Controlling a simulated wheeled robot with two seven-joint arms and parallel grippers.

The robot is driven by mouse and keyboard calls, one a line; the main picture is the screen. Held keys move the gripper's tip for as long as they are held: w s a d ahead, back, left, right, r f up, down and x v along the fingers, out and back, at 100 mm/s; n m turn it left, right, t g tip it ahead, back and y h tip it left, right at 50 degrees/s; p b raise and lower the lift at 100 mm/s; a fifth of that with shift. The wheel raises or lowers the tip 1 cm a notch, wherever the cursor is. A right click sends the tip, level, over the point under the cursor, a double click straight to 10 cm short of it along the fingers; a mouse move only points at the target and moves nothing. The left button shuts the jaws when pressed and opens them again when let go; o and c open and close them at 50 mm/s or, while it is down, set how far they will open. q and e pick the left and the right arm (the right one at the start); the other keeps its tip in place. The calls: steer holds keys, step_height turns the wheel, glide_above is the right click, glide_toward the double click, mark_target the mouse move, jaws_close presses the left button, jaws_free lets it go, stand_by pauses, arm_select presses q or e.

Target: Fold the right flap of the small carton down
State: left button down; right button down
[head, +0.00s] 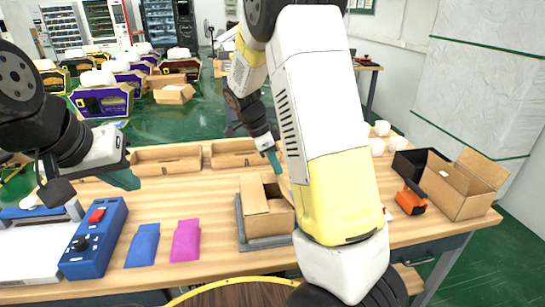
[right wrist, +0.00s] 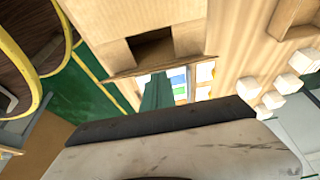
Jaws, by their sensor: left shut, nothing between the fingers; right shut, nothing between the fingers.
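The small brown carton (head: 268,222) stands on a dark grey base (head: 242,238) in the middle of the table. Its top is partly open, and a dark gap in it (right wrist: 152,46) shows in the right wrist view. My right gripper (head: 276,168) is shut and empty just behind the carton's right side, close to the raised right flap (head: 284,189). Its teal fingers (right wrist: 157,92) also show in the right wrist view, by the carton's edge; I cannot tell whether they touch it. My left gripper (head: 124,180) is shut and empty above the table at left.
A blue control box (head: 95,238), blue pouch (head: 143,245) and pink pouch (head: 186,240) lie left of the carton. Wooden trays (head: 168,160) line the back. An open larger carton (head: 461,187), orange tape dispenser (head: 411,199) and black box (head: 414,163) stand at right. My right arm hides the table's middle right.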

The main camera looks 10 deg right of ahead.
mark_target(259, 190)
steer(key=a+f+h, duration=0.1)
steer(key=h, duration=0.1)
steer(key=a+f+h, duration=0.1)
steer(key=a+h, duration=0.1)
steer(key=a+f+h, duration=0.1)
steer(key=h, duration=0.2)
steer(key=shift+w+a+f, duration=0.15)
steer(key=shift+a+f, duration=0.1)
steer(key=shift+f, duration=0.1)
steer(key=shift+a+f, duration=0.25)
steer(key=shift+f, duration=0.25)
steer(key=shift+a+f, duration=0.2)
steer(key=shift+f, duration=0.25)
